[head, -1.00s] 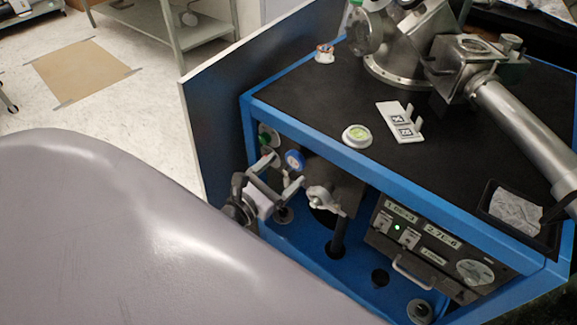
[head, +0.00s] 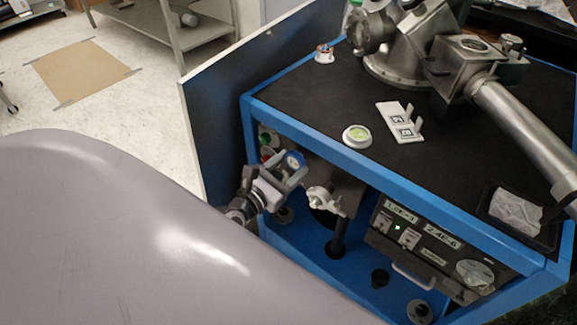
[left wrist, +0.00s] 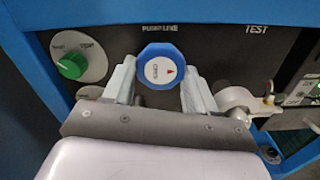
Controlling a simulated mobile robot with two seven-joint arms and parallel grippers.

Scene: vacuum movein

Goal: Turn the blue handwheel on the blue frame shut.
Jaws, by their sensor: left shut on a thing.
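The blue handwheel (head: 294,159) is on the front panel of the blue frame (head: 330,160), near its upper left corner. In the left wrist view the handwheel (left wrist: 161,66) has a white centre with a red arrow and lettering, under a "PUMP LINE" label. My left gripper (head: 287,163) reaches in from the left and is shut on the handwheel. In the left wrist view its two grey fingers (left wrist: 160,82) stand on either side of the wheel's rim. The wheel's lower part is close to the gripper's body. My right gripper is not in view.
A green knob (left wrist: 72,65) is left of the wheel. A pale metal valve handle (head: 325,200) sticks out to the right. A control box with displays (head: 430,250) is further right. A large grey rounded surface (head: 130,230) fills the lower left.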

